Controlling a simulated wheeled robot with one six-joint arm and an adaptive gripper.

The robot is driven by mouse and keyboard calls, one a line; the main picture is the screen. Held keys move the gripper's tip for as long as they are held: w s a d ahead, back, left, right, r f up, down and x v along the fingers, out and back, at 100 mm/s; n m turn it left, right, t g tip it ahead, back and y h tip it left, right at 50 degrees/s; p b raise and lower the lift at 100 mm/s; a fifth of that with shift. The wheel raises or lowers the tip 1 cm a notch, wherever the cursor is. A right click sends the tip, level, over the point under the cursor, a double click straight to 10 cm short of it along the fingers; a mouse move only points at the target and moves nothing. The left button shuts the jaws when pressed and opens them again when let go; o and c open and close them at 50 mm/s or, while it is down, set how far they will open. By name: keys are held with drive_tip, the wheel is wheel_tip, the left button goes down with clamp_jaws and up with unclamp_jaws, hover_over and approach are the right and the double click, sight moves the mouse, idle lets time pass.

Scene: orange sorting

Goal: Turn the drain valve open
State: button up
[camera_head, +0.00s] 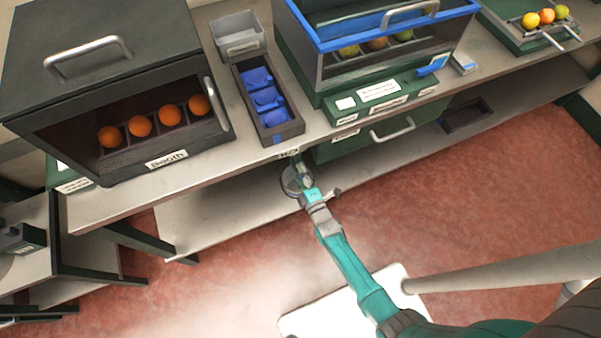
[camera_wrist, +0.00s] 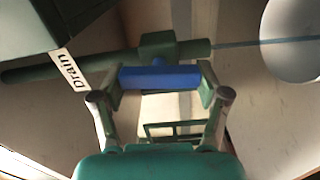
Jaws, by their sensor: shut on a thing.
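The drain valve (camera_wrist: 158,45) is a dark green pipe and body with a blue handle (camera_wrist: 160,78), seen in the wrist view. The handle lies parallel to the pipe. My gripper (camera_wrist: 161,92) has one finger at each end of the handle and is shut on it. A white label reading "Drain" (camera_wrist: 70,70) is beside the pipe at left. A thin bluish streak (camera_wrist: 265,41) runs from the pipe's right end towards a pale round vessel (camera_wrist: 291,40). In the head view, my gripper (camera_head: 303,181) is below the bench's front edge, and the valve is mostly hidden.
A grey round vessel (camera_head: 290,183) is beside my gripper on the lower shelf (camera_head: 215,222). Above are a dark booth (camera_head: 105,38) with oranges, a tray (camera_head: 297,128) of blue items and a blue-rimmed tank (camera_head: 320,45). Red floor (camera_head: 480,215) is open at right.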

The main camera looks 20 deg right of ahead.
drive_tip(key=shift+n, duration=0.6)
drive_tip(key=shift+a, duration=0.1)
drive_tip(key=o, duration=1.2)
drive_tip(key=shift+c, duration=0.2)
drive_tip(key=s, duration=1.2)
